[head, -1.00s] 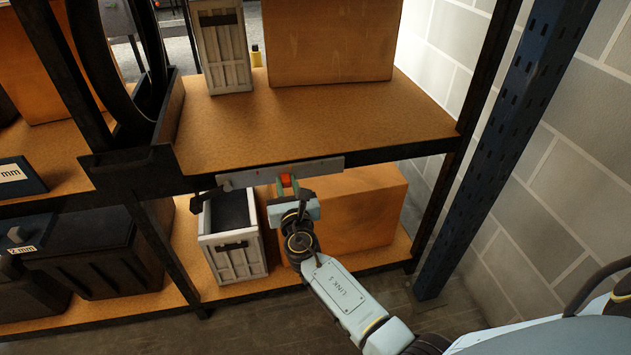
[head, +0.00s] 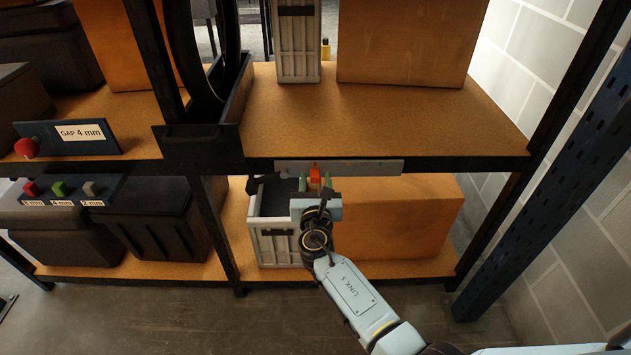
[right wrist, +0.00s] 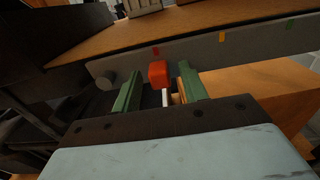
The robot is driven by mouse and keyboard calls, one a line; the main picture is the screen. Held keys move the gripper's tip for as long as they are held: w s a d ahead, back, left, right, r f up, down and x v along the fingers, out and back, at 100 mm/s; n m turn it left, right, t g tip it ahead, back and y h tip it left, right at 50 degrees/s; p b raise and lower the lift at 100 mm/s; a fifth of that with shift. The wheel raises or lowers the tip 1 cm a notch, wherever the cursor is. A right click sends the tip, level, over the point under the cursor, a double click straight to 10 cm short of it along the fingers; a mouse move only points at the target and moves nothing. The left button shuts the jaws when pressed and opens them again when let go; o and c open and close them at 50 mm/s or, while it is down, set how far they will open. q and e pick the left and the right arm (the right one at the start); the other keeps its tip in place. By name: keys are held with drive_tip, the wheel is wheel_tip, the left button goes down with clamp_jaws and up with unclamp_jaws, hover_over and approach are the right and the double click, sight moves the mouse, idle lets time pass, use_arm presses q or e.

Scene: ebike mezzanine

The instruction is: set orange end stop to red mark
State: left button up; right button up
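The orange end stop (right wrist: 158,73) is a small orange-red block at the grey rail (right wrist: 250,42) along the shelf's front edge. The red mark (right wrist: 156,51) is on the rail just above the block, nearly in line with it in the right wrist view. In the head view the end stop (head: 315,174) sits left of the rail's middle. My right gripper (right wrist: 161,88) is open, its green fingers either side of the block with visible gaps. It also shows in the head view (head: 314,184). My left gripper is in no view.
The rail also bears a yellow mark (right wrist: 222,38) and a green mark (right wrist: 290,25). A dark round knob (right wrist: 105,80) is near its left end. A grey bin (head: 277,244) and a cardboard box (head: 415,220) stand behind my arm. A "GAP 4 mm" sign (head: 75,138) is at left.

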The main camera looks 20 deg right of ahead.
drive_tip(key=shift+s, duration=0.15)
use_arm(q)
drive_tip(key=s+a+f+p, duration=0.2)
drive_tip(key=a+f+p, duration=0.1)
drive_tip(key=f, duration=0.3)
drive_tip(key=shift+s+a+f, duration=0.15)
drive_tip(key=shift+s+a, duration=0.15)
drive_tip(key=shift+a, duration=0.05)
use_arm(e)
drive_tip(key=v, duration=1.3)
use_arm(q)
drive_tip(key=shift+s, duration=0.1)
use_arm(e)
drive_tip(key=shift+a, duration=0.1)
